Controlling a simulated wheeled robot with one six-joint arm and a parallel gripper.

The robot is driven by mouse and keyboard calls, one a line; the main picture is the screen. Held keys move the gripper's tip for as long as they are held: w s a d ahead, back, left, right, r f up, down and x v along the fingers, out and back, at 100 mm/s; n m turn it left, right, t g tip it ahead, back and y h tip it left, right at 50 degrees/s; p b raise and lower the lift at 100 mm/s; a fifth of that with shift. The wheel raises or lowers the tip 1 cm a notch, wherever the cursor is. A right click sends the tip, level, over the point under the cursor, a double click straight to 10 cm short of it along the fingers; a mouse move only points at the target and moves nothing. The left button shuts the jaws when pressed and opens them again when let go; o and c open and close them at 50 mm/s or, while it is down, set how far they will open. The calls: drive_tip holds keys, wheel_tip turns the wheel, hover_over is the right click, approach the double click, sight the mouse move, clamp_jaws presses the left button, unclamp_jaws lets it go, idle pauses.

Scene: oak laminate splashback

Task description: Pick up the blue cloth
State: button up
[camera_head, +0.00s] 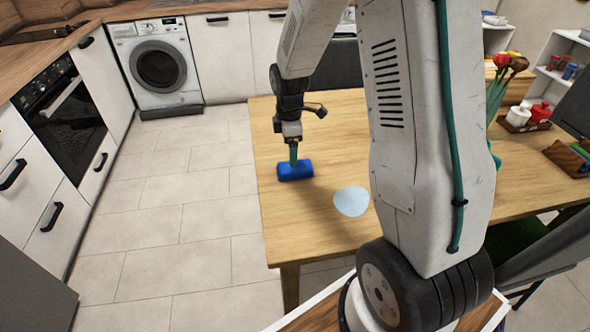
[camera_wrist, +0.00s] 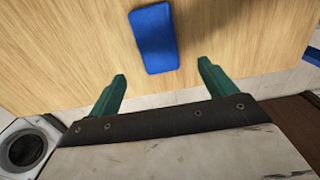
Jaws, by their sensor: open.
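The blue cloth (camera_head: 295,171) is a small folded block lying on the wooden table near its left edge. In the wrist view the cloth (camera_wrist: 155,38) lies on the tabletop just beyond the fingertips, roughly between their lines. My gripper (camera_head: 294,154) points down at the cloth in the head view. In the wrist view my gripper (camera_wrist: 162,70) shows two green fingers spread apart, open, with nothing between them. Whether the fingertips touch the cloth cannot be told.
A pale blue round piece (camera_head: 351,201) lies on the table (camera_head: 300,235) right of the cloth. A tray with red and white containers (camera_head: 526,115) and tulips (camera_head: 508,65) stand at the right. A washing machine (camera_head: 156,66) and oven (camera_head: 68,112) line the left.

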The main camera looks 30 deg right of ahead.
sight(295, 169)
drive_tip(key=f, duration=0.5)
drive_tip(key=d+f, duration=0.1)
drive_tip(key=f, duration=0.1)
drive_tip(key=shift+f, duration=0.3)
drive_tip(key=c, duration=1.1)
